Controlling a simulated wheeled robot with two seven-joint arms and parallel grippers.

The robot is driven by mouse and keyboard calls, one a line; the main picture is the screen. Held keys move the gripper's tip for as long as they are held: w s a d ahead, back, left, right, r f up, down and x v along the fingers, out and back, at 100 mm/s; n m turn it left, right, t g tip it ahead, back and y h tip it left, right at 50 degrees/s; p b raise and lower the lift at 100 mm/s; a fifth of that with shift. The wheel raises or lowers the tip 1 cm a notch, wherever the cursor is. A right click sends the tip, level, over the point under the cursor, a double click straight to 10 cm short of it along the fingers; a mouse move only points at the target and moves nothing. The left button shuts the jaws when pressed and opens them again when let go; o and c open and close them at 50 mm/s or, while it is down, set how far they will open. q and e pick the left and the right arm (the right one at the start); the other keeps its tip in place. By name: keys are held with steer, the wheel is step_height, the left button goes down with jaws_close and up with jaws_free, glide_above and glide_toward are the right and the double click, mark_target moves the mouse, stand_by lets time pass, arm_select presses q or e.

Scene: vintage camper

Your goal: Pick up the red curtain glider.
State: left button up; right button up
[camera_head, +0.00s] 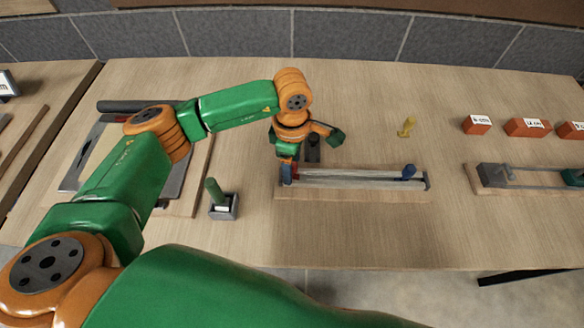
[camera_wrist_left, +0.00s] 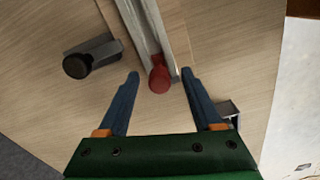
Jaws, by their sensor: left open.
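The red curtain glider (camera_wrist_left: 159,79) sits at the near end of a pale rail (camera_wrist_left: 148,30) in the left wrist view. In the head view only a sliver of red (camera_head: 295,170) shows at the rail's left end, mostly hidden by my gripper. My left gripper (camera_wrist_left: 160,74) is open, its two blue fingers on either side of the red glider, with visible gaps to both. In the head view my left gripper (camera_head: 288,174) points down at the rail's left end. My right gripper is not in view.
A blue glider (camera_head: 409,171) is at the rail's right end. A yellow one (camera_head: 407,127) stands on the table behind. A dark knobbed block (camera_wrist_left: 90,60) is close to the left finger. A green-handled tool in a small holder (camera_head: 223,212) stands left of the rail board.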

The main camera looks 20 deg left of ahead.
arm_select(q)
jaws_close()
steer(key=shift+r, duration=0.1)
